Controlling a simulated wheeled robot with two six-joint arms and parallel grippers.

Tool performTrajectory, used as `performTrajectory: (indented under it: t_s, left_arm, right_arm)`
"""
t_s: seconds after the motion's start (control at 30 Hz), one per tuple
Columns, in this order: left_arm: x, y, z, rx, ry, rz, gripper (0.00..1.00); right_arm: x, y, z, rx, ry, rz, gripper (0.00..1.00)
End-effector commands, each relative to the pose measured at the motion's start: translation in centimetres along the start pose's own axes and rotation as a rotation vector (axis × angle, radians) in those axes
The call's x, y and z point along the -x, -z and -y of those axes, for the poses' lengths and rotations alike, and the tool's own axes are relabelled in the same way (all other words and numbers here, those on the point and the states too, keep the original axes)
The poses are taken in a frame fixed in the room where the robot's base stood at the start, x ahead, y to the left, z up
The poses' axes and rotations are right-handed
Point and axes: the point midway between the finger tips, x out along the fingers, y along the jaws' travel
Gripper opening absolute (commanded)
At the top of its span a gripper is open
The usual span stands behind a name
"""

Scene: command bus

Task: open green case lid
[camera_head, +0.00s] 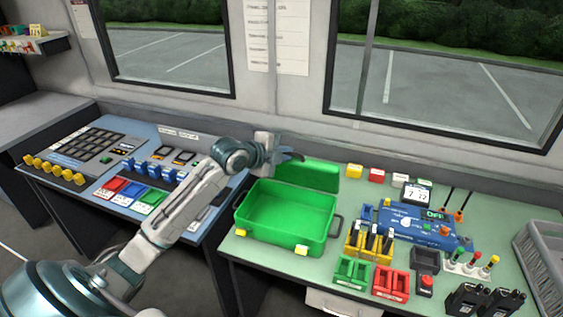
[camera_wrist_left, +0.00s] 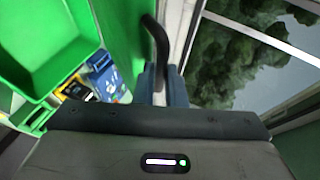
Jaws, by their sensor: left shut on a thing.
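The green case (camera_head: 286,212) stands open on the pale green worktop, and its inside looks empty. Its lid (camera_head: 315,176) is raised, standing up along the back of the case. My left gripper (camera_head: 294,156) is at the top left of the lid. In the left wrist view the fingers (camera_wrist_left: 160,84) are closed around a black curved handle (camera_wrist_left: 156,40) beside the green lid (camera_wrist_left: 122,30). The open case body (camera_wrist_left: 45,50) shows at the left there. My right gripper is not in view.
A blue device (camera_head: 415,228), yellow-black items (camera_head: 370,240) and small green and red bins (camera_head: 390,284) stand right of the case. A grey crate (camera_head: 545,262) is at the far right. A button console (camera_head: 120,165) lies left. Wall and windows rise behind.

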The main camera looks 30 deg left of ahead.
Motion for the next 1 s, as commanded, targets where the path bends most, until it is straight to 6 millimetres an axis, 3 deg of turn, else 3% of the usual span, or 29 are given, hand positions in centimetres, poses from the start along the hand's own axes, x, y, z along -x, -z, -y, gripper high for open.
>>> performTrajectory:
  t_s: [0.47,0.5,0.6,1.0]
  left_arm:
    - [-0.13,0.0,0.43,-0.001,0.004,-0.002,0.0]
    - [-0.13,0.0,0.42,-0.001,0.004,-0.002,0.16]
    - [-0.13,-0.01,0.4,-0.001,0.003,-0.001,0.33]
    - [0.65,-0.11,0.41,-0.003,0.0,0.002,0.33]
  right_arm:
    - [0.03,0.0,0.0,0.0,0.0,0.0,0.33]
    - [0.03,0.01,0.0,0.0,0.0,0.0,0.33]
    - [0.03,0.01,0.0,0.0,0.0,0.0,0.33]
    - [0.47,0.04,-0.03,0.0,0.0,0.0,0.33]
